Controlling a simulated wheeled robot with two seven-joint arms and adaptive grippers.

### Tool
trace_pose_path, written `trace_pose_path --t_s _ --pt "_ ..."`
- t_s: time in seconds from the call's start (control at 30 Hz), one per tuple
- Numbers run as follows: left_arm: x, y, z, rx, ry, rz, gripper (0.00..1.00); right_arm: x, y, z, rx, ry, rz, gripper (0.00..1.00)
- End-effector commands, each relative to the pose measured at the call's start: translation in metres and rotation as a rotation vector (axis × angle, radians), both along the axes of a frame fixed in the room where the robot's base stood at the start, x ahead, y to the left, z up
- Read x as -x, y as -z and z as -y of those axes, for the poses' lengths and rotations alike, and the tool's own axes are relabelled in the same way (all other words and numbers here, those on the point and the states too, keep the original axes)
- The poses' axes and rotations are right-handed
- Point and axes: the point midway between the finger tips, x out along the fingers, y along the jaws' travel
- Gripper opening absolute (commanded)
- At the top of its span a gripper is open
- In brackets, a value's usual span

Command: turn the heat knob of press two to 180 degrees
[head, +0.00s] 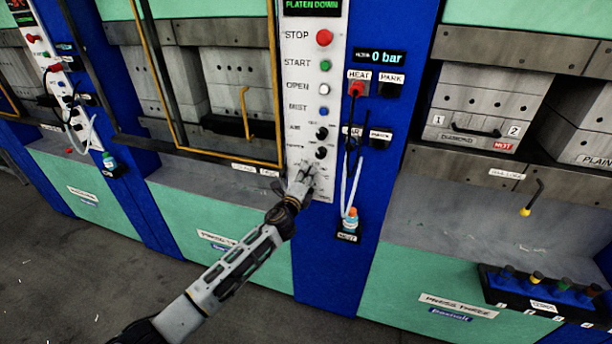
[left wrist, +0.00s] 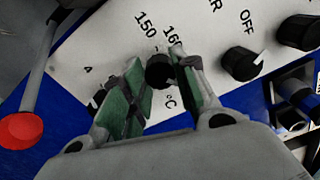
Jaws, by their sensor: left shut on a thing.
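The marks 150 and 160 and a °C sign show around this knob; other marks are hidden behind the fingers. I cannot tell where the knob's pointer stands. In the head view the gripper covers the knob. My right gripper is in neither view.
Above the held knob are more black knobs (head: 321,152), one beside OFF in the left wrist view (left wrist: 241,63). Higher up are a red STOP button (head: 324,37) and other buttons. Right of the panel, hoses (head: 350,185) hang by the blue column. A yellow-framed guard (head: 275,80) stands left.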

Motion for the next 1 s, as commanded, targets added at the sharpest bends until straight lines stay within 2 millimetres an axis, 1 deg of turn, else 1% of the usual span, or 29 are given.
trace_pose_path --t_s 0.2,0.4,0.93,0.97,1.0 --pt "0.0005 0.0014 -0.0004 -0.148 0.001 0.043 0.05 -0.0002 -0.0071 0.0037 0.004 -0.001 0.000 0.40" --pt "0.0007 0.0015 0.0001 -0.224 0.001 0.070 0.05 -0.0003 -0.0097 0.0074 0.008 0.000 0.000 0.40" --pt "0.0007 0.0024 0.0002 -0.253 0.001 0.079 0.05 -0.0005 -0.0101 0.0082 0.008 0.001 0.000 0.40" --pt "0.0007 0.0024 0.0002 -0.253 0.001 0.079 0.32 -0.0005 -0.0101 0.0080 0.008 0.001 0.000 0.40" --pt "0.0007 0.0024 0.0001 -0.253 0.001 0.079 0.37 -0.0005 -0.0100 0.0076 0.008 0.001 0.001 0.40"
